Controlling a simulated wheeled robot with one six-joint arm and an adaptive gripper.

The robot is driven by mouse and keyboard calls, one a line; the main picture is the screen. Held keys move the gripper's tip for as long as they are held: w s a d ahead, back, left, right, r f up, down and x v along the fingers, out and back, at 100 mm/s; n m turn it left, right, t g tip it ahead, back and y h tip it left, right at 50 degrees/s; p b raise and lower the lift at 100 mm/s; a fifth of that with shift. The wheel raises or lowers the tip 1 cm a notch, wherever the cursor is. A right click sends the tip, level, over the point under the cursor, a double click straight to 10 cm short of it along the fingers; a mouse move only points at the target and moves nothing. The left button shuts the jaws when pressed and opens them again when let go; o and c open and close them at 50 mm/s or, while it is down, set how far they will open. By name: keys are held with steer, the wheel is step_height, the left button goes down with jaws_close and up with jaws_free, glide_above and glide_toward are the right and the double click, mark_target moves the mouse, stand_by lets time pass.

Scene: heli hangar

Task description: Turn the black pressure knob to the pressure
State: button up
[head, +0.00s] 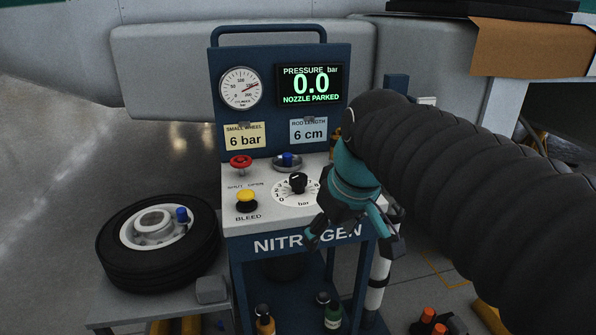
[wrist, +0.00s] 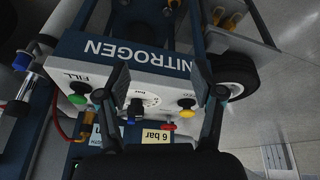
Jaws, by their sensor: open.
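The black pressure knob (head: 298,182) stands on a white round dial marked in bar, on the nitrogen cart's white panel. In the wrist view the knob (wrist: 136,111) shows between my fingers, left of centre; its exact setting is too small to read. My gripper (head: 350,232) is open and empty, right of and in front of the knob, apart from it. In the wrist view its two fingers (wrist: 160,75) are spread wide over the panel. The display (head: 310,86) reads 0.0 bar, "nozzle parked". A yellow card (head: 245,136) reads "small wheel 6 bar".
A red knob (head: 241,162), a yellow bleed button (head: 247,200) and a blue cap (head: 287,159) stand close around the dial. A green fill button (wrist: 78,99) is at the panel's other end. A wheel (head: 158,245) lies on a low table at left.

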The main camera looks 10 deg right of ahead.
steer(key=w+d+r+n+g+y, duration=0.1)
steer(key=w+r+n+g+y, duration=0.1)
steer(key=w+r+n, duration=0.55)
steer(key=n+g+y, duration=0.2)
steer(key=n, duration=0.5)
glide_toward(300, 176)
steer(key=b+x, duration=0.3)
steer(key=x, duration=0.6)
steer(key=shift+w+a+f+b, duration=0.1)
steer(key=shift+a+f+b, duration=0.1)
steer(key=shift+b, duration=0.2)
steer(key=c, duration=1.1)
